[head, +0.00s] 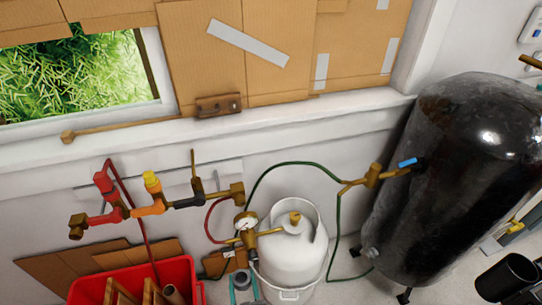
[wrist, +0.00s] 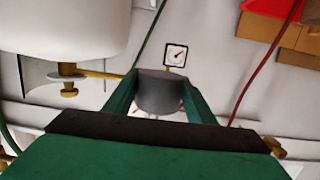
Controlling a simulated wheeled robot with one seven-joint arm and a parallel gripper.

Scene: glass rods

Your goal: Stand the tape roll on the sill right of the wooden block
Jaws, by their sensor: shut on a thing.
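The tape roll (wrist: 158,92) is a dark grey short cylinder held between the green fingers of my gripper (wrist: 160,100) in the wrist view. My gripper is shut on it. In the head view my gripper (head: 243,286) shows small at the bottom edge, with the grey tape roll (head: 242,278) between teal fingers, low in front of the white tank and well below the sill. The wooden block (head: 218,105) is a brown piece on the white sill (head: 300,108), against the cardboard. The sill to the right of the block is bare.
Brass and red pipework (head: 150,205) sticks out below the sill on the left. A white tank (head: 293,255) with a gauge and green hose stands at centre. A large black tank (head: 455,170) blocks the right end. A red crate (head: 135,285) sits lower left.

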